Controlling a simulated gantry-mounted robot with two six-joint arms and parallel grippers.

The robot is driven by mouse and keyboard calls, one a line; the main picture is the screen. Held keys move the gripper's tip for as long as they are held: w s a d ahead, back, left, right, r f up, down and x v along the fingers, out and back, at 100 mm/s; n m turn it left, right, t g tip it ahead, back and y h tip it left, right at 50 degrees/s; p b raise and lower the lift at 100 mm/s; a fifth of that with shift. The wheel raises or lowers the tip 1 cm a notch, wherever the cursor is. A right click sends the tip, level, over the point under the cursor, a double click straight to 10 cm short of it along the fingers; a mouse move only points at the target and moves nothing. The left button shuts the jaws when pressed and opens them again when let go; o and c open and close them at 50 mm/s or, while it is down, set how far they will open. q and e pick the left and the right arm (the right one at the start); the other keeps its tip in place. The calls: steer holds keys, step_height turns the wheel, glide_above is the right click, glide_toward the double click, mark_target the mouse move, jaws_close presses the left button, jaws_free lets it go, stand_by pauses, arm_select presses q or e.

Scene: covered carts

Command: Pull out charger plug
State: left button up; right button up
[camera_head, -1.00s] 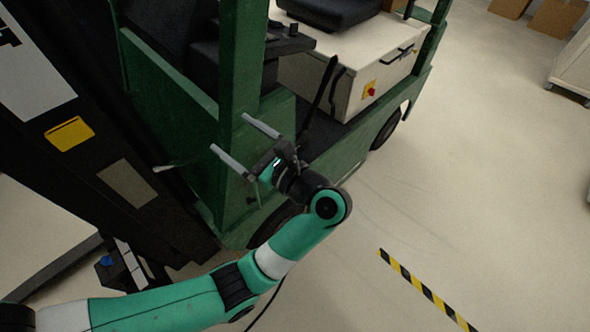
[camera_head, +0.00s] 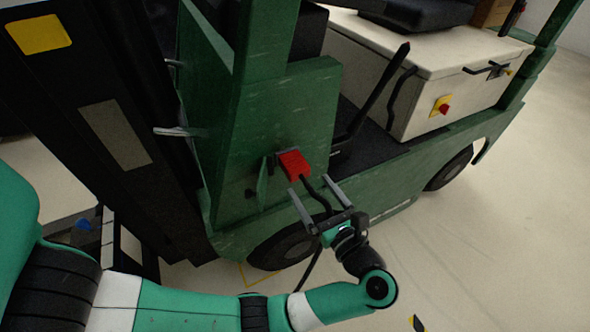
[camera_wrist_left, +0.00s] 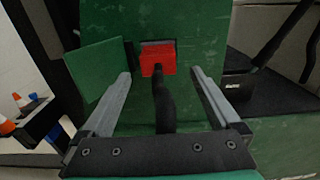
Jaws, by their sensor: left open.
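The red charger plug (camera_head: 294,164) sits in a socket on the green side panel of the vehicle, with a black cable (camera_head: 318,195) hanging down from it. In the left wrist view the red plug (camera_wrist_left: 158,56) is ahead, between the two finger lines, and its cable runs down between the fingers. My left gripper (camera_head: 314,194) is open, in front of and a little below the plug. Its grey fingers (camera_wrist_left: 160,80) show no contact with the plug. My right gripper is not in view.
A small green flap (camera_wrist_left: 95,68) stands open to the left of the plug. The green vehicle (camera_head: 275,110) has a dark mast at left, and a cream box (camera_head: 440,85) with a red knob at right. Open floor (camera_head: 500,230) lies to the right.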

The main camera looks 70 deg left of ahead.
mark_target(294, 165)
arm_select(q)
steer(key=shift+s, duration=0.2)
steer(key=shift+a+r+p, duration=0.1)
steer(key=shift+a+p, duration=0.2)
steer(key=shift+a, duration=0.15)
steer(key=a+p, duration=0.1)
steer(key=a, duration=0.2)
steer(key=shift+s+a+p, duration=0.2)
steer(key=shift+p, duration=0.1)
steer(key=a, duration=0.3)
steer(key=shift+s+a+b, duration=0.15)
steer(key=shift+b, duration=0.15)
steer(key=shift+a, duration=0.7)
steer(key=shift+b, duration=0.55)
jaws_close()
